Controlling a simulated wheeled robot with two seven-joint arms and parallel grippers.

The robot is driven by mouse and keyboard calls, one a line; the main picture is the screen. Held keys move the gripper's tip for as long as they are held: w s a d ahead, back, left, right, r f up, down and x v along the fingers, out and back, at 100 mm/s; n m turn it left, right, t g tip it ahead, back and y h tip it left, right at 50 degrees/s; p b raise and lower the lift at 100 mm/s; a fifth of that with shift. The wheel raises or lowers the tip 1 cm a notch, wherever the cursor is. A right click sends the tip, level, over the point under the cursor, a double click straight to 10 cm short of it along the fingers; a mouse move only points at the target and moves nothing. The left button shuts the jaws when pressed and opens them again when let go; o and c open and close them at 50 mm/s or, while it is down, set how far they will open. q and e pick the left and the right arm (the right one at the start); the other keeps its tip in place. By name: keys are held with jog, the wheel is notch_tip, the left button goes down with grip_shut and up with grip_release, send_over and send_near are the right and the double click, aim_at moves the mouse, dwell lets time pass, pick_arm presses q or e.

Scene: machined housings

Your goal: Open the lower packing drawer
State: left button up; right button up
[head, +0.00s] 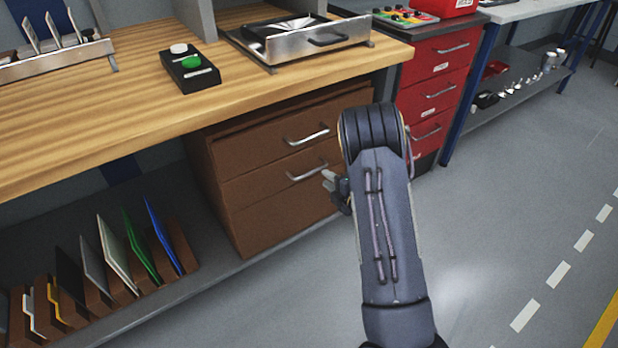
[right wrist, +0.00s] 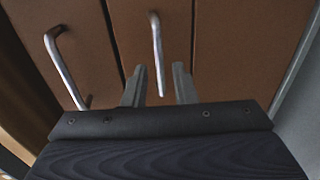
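The brown packing drawer unit stands under the wooden bench, with two drawer fronts showing flush. The upper drawer (head: 270,140) has a silver bar handle (head: 307,135). The lower drawer (head: 275,200) has a similar handle (head: 307,171), which also shows in the right wrist view (right wrist: 156,50). My right gripper (head: 330,180) is at the right end of the lower handle, partly hidden by my arm. In the right wrist view its two fingers (right wrist: 158,85) are apart, with the handle's end between them; contact cannot be told. My left gripper is out of view.
A red drawer cabinet (head: 435,85) stands just right of the brown unit. A low shelf with upright folders (head: 130,250) is at the lower left. The bench top (head: 120,100) overhangs the drawers. The grey floor (head: 490,220) in front is clear.

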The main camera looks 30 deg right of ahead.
aim_at(315, 169)
jog(key=b+x, duration=0.1)
jog(key=x, duration=0.6)
jog(key=shift+w, duration=0.2)
jog(key=shift+c, duration=0.2)
grip_shut()
